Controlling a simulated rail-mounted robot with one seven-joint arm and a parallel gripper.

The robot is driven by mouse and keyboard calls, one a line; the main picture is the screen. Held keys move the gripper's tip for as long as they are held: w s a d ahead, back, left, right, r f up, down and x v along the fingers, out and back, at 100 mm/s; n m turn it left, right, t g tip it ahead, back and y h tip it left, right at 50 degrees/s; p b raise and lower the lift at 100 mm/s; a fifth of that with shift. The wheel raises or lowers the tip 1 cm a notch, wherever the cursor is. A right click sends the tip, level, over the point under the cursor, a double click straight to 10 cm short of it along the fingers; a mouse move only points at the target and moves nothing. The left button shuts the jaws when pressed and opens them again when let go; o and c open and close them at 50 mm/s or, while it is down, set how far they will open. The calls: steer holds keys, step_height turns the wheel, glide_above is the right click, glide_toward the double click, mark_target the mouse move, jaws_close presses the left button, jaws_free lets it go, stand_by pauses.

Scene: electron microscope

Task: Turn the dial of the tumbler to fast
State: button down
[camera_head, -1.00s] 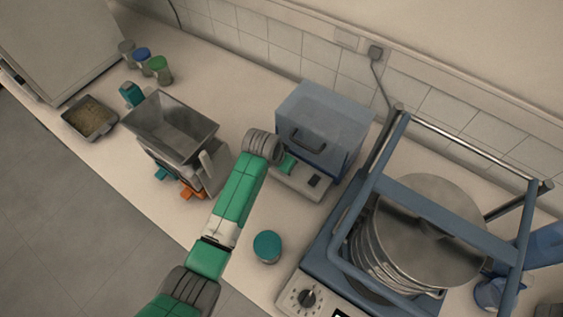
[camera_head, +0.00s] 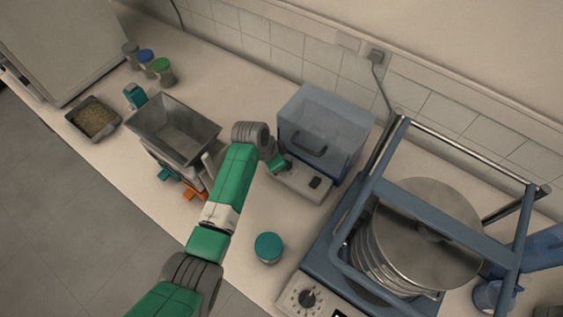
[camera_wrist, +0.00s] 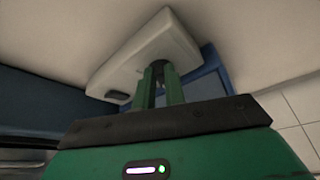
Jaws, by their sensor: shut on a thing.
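The tumbler (camera_head: 322,135) is a box with a see-through blue cover and dark handle on a pale base. My gripper (camera_head: 284,168) is at the left part of the base's front in the head view. In the wrist view its two green fingers (camera_wrist: 158,82) are shut on a small dark part at the base (camera_wrist: 150,45), which I take to be the dial. The dial is mostly hidden between the fingers, so its setting cannot be read. A dark switch (camera_wrist: 117,97) sits beside it on the base.
A metal hopper machine (camera_head: 172,130) stands left of my arm. A teal-lidded jar (camera_head: 268,247) stands on the bench in front. A blue-framed sieve machine (camera_head: 420,235) with its own dark knob (camera_head: 308,298) is at the right. A tiled wall is behind.

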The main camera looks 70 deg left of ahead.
steer(key=m, duration=0.1)
steer(key=f+m+h+b, duration=0.1)
steer(key=m, duration=0.1)
steer(key=shift+a+f, duration=0.15)
steer(key=shift+a, duration=0.05)
steer(key=shift+a+m+g+h+b, duration=0.15)
steer(key=shift+m+h+b, duration=0.2)
steer(key=shift+m+b, duration=0.35)
steer(key=shift+a+m+g+h+b, duration=0.15)
steer(key=shift+m+h+b, duration=0.25)
steer(key=shift+m, duration=0.5)
steer(key=shift+d, duration=0.1)
steer(key=c, duration=1.6)
jaws_free()
steer(key=shift+o, duration=0.7)
steer(key=shift+w+a+r, duration=0.2)
steer(key=shift+a, duration=0.15)
steer(key=shift+d, duration=0.1)
steer(key=p+v, duration=0.2)
steer(key=v, duration=0.6)
steer(key=shift+a+r, duration=0.25)
steer(key=shift+r, duration=0.05)
